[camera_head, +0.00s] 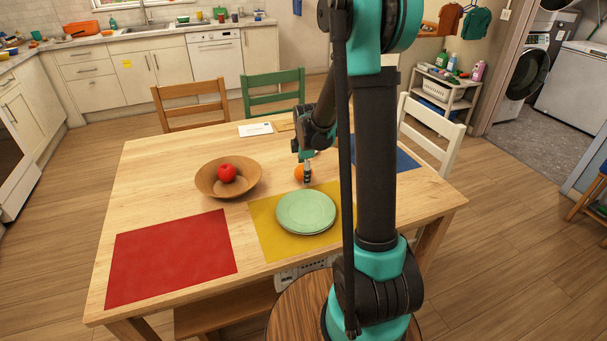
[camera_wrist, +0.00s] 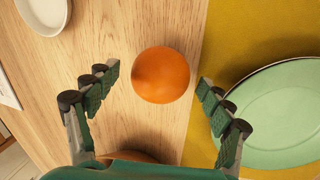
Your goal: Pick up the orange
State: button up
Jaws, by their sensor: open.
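The orange (camera_wrist: 161,75) rests on the bare wood of the table, close to the yellow placemat. It lies between the fingertips of my open gripper (camera_wrist: 156,82) in the wrist view, with a gap on both sides. In the head view the orange (camera_head: 299,173) is partly hidden behind my gripper (camera_head: 307,177), which points down at it from above. I cannot tell the exact height of the fingertips over the table.
A green plate (camera_head: 306,212) sits on the yellow placemat (camera_head: 266,238). A wooden bowl (camera_head: 245,187) holding a red apple (camera_head: 227,172) stands left of the orange. A red placemat (camera_head: 170,258) lies at the front left. A white dish (camera_wrist: 45,12) shows in the wrist view.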

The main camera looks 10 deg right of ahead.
jog(key=shift+x, duration=0.8)
jog(key=c, duration=1.4)
